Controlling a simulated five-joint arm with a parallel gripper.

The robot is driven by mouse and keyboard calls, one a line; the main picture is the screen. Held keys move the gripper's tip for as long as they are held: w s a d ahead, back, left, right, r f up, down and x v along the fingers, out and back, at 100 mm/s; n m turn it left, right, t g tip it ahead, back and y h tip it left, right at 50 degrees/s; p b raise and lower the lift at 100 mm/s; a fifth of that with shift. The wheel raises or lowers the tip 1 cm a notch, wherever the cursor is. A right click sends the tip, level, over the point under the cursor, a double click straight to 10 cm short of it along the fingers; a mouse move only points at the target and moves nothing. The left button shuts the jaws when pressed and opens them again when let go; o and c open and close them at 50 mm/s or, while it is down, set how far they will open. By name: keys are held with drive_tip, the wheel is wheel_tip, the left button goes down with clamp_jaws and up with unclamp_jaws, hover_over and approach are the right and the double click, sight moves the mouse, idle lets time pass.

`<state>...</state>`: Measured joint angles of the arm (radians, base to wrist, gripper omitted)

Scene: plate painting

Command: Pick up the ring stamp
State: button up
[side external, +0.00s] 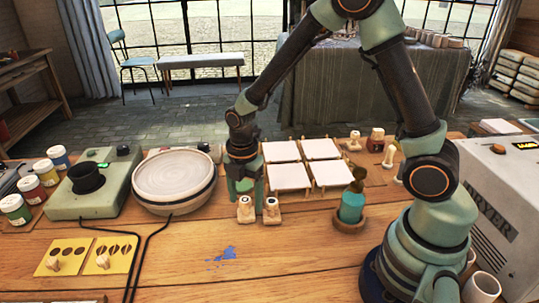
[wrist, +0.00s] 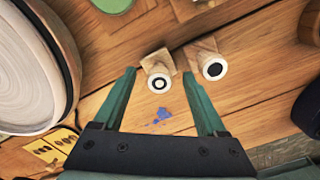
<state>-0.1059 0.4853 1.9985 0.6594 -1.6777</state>
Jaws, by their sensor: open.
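The ring stamp (wrist: 160,84) is a pale wooden stamp with a black ring on its round end, on a small wooden block. In the side view it is the left one of two stamps (side external: 245,210). A similar stamp with a solid black dot (wrist: 214,69) stands just to its right. My gripper (wrist: 158,79) is open, with its green fingers on either side of the ring stamp in the wrist view. The right finger lies between the two stamps in that picture. In the side view my gripper (side external: 244,188) hangs just behind the stamps. I cannot tell whether it touches either.
A round pottery wheel (side external: 173,178) stands to the left. White tiles (side external: 289,176) lie to the right of my gripper, and a teal bottle (side external: 352,206) stands farther right. Yellow cards (side external: 104,256) and a blue paint stain (side external: 222,257) are in front. The table front is mostly clear.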

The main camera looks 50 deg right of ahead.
sight(246, 199)
drive_tip(key=shift+f, duration=0.45)
clamp_jaws()
drive_tip(key=shift+r, duration=0.15)
wheel_tip(246, 199, up, 20)
idle(0.3)
